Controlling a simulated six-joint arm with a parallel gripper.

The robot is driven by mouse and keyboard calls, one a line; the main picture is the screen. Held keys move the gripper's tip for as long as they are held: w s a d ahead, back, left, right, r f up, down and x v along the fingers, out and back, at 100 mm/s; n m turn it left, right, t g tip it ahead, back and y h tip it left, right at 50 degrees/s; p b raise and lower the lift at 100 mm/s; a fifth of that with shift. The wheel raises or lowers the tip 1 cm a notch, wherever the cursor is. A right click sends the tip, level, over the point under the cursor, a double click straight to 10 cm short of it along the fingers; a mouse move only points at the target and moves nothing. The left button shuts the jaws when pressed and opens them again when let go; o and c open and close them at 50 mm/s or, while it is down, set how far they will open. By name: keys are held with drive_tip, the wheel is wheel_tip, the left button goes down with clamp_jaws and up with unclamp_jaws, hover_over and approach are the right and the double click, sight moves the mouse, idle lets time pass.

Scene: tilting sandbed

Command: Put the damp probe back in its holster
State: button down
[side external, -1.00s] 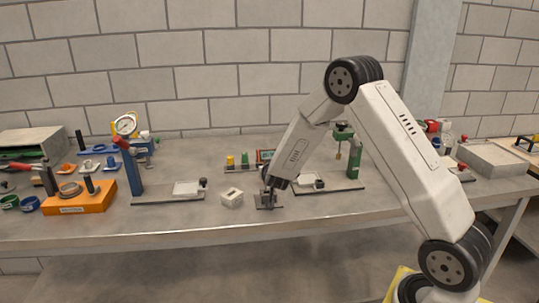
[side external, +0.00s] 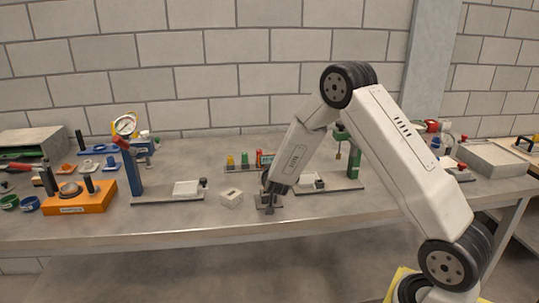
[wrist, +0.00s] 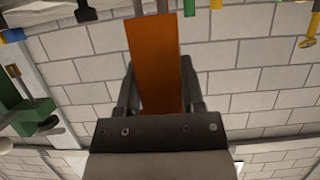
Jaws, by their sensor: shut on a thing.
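My gripper (side external: 268,198) is low over the front middle of the bench in the side view, pointing down. In the wrist view my gripper (wrist: 158,80) is shut on a long orange body, which I take to be the damp probe (wrist: 153,45). Thin metal prongs show at its far end, at the top edge. In the side view the probe is hidden by the gripper, or too small to tell. A small white block (side external: 231,199) with a dark slot on top stands just left of the gripper. I cannot tell for certain whether it is the holster.
Small coloured pieces (side external: 245,160) stand behind the gripper. An orange block (side external: 80,200) is far left. The bench's front edge (side external: 250,235) is close.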

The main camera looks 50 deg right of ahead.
drive_tip(key=shift+f, duration=0.85)
drive_tip(key=shift+c, duration=0.6)
unclamp_jaws()
drive_tip(key=shift+s+a, duration=0.1)
drive_tip(key=v, duration=0.7)
drive_tip(key=shift+s+a+r, duration=0.2)
